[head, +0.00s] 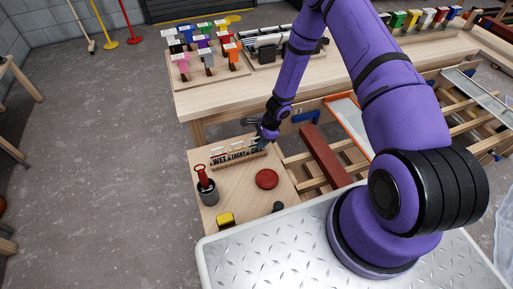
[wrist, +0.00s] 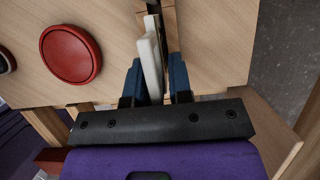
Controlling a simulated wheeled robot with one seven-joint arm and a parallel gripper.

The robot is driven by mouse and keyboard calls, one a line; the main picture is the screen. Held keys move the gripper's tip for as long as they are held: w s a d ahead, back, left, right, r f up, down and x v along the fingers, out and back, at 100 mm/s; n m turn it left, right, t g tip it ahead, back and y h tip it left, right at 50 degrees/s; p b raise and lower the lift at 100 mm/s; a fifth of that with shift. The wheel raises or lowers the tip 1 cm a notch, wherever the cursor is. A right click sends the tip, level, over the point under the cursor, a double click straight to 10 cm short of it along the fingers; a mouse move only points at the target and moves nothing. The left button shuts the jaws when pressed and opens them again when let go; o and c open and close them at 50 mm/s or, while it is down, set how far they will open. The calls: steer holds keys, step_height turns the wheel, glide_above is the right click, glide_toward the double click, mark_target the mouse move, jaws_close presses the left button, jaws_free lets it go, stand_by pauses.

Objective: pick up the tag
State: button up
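A pale, thin tag (wrist: 151,66) stands on edge at a narrow wooden rack in the wrist view. My gripper (wrist: 157,75) has its two blue fingers on either side of the tag. A gap shows between the tag and the right finger; I cannot tell whether the left finger touches it. In the head view my gripper (head: 261,143) is at the right end of the rack (head: 237,158), which has dark lettering reading WET, TACKY and a partly hidden word. Small white pieces show above the lettering. The tag's lower end is hard to make out.
A red round disc (head: 266,179) lies on the small wooden table (head: 240,196); it also shows in the wrist view (wrist: 70,53). A dark pot (head: 208,194) with a red-handled tool and a yellow block (head: 226,219) stand there too. A red batten (head: 325,153) lies to the right.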

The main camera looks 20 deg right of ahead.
jaws_close()
steer(key=shift+r, duration=0.15)
steer(key=shift+r, duration=0.45)
steer(key=shift+s+d+r, duration=0.15)
steer(key=shift+s+r, duration=0.1)
steer(key=shift+r, duration=0.4)
steer(key=shift+s+d+r, duration=0.15)
steer(key=shift+s+r, duration=0.1)
steer(key=shift+r, duration=0.35)
steer(key=s+d, duration=0.3)
steer(key=s, duration=0.4)
steer(key=s+d+r, duration=0.1)
steer(key=s+d, duration=0.1)
steer(key=s, duration=0.4)
steer(key=shift+s+d+r, duration=0.2)
steer(key=shift+s+d, duration=0.15)
steer(key=shift+d, duration=0.05)
